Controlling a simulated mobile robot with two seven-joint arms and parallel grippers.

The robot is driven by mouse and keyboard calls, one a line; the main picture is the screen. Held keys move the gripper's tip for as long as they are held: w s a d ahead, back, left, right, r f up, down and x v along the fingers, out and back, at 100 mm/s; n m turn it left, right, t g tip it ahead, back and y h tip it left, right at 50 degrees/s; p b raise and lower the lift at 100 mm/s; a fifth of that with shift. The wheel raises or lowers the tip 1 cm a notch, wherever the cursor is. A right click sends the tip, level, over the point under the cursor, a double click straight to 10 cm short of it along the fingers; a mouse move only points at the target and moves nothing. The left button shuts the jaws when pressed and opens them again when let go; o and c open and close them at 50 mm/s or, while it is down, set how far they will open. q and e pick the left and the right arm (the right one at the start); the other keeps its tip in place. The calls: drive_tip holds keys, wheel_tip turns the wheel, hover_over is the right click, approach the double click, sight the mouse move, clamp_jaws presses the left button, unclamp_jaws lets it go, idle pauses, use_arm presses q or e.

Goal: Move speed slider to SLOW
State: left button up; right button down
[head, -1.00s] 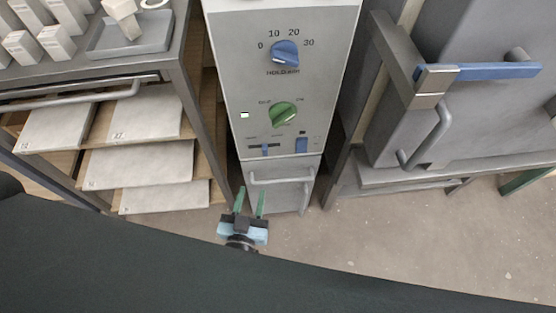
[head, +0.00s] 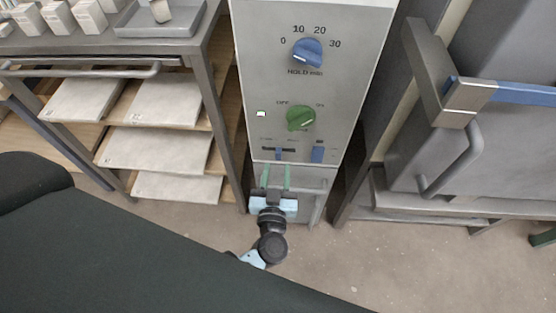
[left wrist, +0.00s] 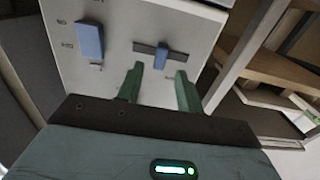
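The speed slider (head: 279,153) is a small blue knob on a dark horizontal slot, low on the grey control panel (head: 345,100). It also shows in the left wrist view (left wrist: 161,58), near the middle of its slot. Its labels are too small to read. My left gripper (head: 276,174) is open, its two green fingers just below the slider in the head view. In the left wrist view the fingertips (left wrist: 158,72) are spread to either side of the knob's line, with nothing between them. Contact with the panel cannot be told. My right gripper is not in view.
A blue rocker switch (head: 317,154) sits beside the slider. A green knob (head: 300,118) and a blue hold dial (head: 307,53) are above. A shelf rack with boards (head: 157,151) stands left, a grey kiln-like box with a handle (head: 450,160) right.

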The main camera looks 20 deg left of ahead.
sight(278, 157)
use_arm(q)
drive_tip(key=shift+x, duration=1.95)
drive_tip(key=shift+c, duration=0.3)
clamp_jaws()
